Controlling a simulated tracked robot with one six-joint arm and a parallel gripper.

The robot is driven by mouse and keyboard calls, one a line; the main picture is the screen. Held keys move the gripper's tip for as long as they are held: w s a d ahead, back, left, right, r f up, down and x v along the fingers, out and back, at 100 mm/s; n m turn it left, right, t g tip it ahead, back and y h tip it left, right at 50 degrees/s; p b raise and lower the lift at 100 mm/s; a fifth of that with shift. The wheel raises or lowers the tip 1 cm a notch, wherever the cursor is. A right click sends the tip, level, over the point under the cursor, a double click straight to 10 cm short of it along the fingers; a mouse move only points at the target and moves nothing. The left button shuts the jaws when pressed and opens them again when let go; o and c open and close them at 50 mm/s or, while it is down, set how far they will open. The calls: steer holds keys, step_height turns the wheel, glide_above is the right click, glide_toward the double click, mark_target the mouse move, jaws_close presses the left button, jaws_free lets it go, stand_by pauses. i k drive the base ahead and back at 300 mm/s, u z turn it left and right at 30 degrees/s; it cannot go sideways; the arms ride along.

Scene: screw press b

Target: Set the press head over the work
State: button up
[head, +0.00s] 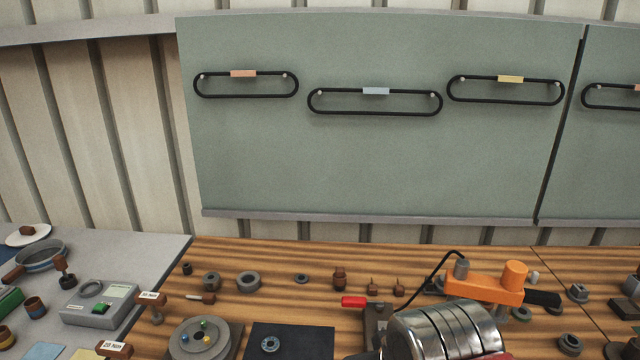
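An orange arm-like body (485,288) with a short orange cylinder on its right end and a grey cylinder on its left end stands over the bench at the right. I cannot tell whether it is the press head or part of my arm. A shiny ribbed metal drum (445,332) is in front of it, cut off by the bottom edge and hiding what lies behind. A red handle (354,301) sticks out left of the drum above a dark plate. I cannot make out the work under a press head. My gripper is not recognisable in this view.
The wooden bench (225,257) holds several small grey and brown parts, a round grey disc (199,338) with coloured knobs and a dark flat plate (291,342). A grey table (130,245) with a scale-like box (100,302) is left. A green wall panel (380,160) stands behind.

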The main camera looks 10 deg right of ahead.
mark_target(508, 290)
steer(key=z, duration=1.35)
